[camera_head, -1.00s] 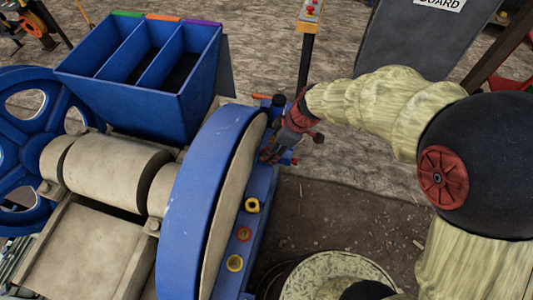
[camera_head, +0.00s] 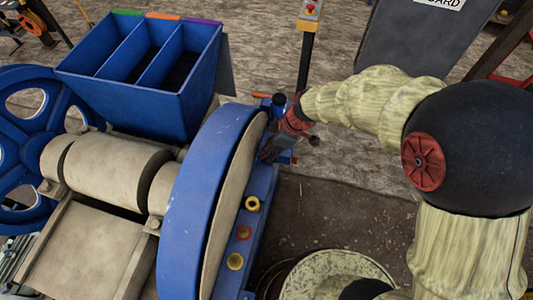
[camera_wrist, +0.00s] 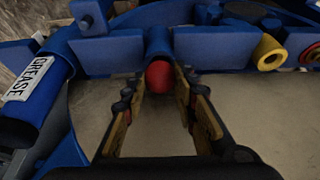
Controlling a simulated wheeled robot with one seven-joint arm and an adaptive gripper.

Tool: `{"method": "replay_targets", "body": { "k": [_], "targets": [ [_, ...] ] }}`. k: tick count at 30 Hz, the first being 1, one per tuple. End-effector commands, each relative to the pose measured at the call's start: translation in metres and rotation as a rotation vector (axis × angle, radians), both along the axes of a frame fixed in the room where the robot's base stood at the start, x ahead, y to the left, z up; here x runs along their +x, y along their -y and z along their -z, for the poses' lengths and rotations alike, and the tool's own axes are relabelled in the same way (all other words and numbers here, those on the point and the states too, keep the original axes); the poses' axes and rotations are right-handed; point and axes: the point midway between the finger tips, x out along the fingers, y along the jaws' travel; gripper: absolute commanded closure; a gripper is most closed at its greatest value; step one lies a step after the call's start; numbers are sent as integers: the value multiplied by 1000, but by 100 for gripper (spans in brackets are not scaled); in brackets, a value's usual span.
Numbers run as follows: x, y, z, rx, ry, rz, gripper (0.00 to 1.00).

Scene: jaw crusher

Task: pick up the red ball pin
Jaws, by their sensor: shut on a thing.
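The red ball pin (camera_wrist: 160,76) shows in the wrist view as a red ball at the mouth of a short blue tube (camera_wrist: 159,42). The rest of the pin is hidden. My gripper (camera_wrist: 162,88) has a finger on each side of the ball and is shut on it. In the head view my gripper (camera_head: 271,153) is at the blue ledge beside the big blue wheel (camera_head: 205,170). The ball cannot be made out there.
A blue GREASE tube (camera_wrist: 32,88) lies left of my fingers. Yellow (camera_head: 252,204) and red (camera_head: 244,233) rings sit along the ledge. A three-part blue bin (camera_head: 150,95) stands behind the wheel. A post with a control box (camera_head: 310,10) stands beyond.

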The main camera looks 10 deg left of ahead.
Motion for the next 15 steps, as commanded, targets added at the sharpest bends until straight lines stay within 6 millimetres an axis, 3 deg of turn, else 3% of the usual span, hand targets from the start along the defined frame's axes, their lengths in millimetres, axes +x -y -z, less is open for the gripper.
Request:
{"method": "replay_targets", "body": {
  "k": [9, 15],
  "targets": [
    [0, 0, 0, 0, 0, 0, 100],
    [0, 0, 0, 0, 1, 0, 100]
  ]
}}
